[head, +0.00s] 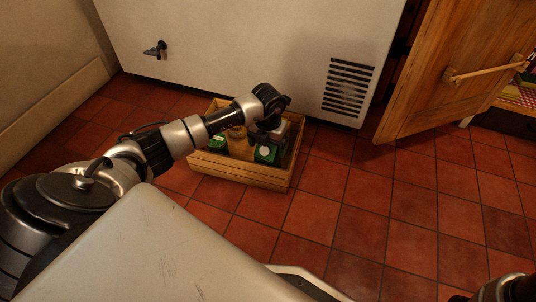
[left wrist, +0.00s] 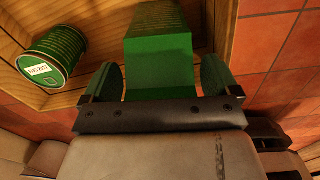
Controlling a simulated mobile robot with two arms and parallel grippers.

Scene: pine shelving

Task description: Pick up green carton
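The green carton (left wrist: 160,65) is between the two fingers of my left gripper (left wrist: 160,82) in the left wrist view. The fingers stand apart on either side of it, with what look like narrow gaps. The fingertips are hidden there by the wrist. Only part of my right arm shows at the bottom right corner; its gripper is out of the picture.
A green can (left wrist: 53,55) lies beside the carton in the crate. A tan item (head: 238,142) is also in the crate. A pale cabinet with a vent (head: 346,88) stands behind. An open wooden door (head: 450,70) is at the right. Red floor tiles are clear right of the crate.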

